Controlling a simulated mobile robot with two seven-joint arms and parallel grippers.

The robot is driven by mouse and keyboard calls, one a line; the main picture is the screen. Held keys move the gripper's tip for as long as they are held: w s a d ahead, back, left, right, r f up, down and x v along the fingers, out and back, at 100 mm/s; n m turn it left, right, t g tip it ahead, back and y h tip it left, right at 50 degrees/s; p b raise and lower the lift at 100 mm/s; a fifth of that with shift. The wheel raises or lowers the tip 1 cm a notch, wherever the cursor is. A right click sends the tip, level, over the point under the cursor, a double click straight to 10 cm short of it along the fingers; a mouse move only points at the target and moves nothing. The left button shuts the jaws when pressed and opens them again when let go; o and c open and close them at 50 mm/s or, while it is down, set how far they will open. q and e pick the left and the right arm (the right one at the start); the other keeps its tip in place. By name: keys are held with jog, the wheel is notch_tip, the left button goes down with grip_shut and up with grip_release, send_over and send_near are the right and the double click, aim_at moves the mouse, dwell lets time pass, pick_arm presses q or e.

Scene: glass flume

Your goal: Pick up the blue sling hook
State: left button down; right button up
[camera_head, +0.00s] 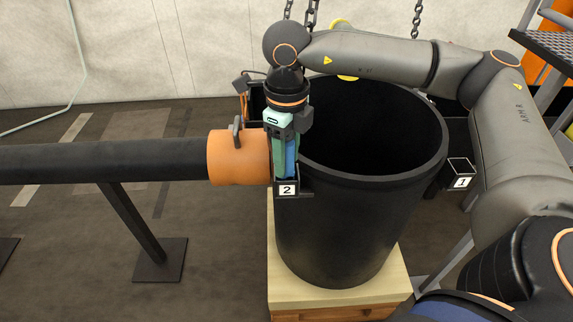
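My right gripper (284,160) points down at a small black holder (307,188) labelled 2 on the left side of the large black drum. A blue piece (291,158), likely the blue sling hook, shows as a narrow upright strip beside the green part of the gripper, just above the label. Most of it is hidden by the gripper and holder. I cannot tell whether the fingers are closed on it. My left gripper is out of view.
The open black drum (410,178) stands on a pale wooden block (290,285). A black pipe (95,160) with an orange collar (232,158) meets it from the left. A second holder (461,175), labelled 1, is at right. Chains (312,14) hang above.

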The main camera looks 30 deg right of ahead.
grip_shut()
jog(key=shift+r, duration=0.1)
dwell(0.5)
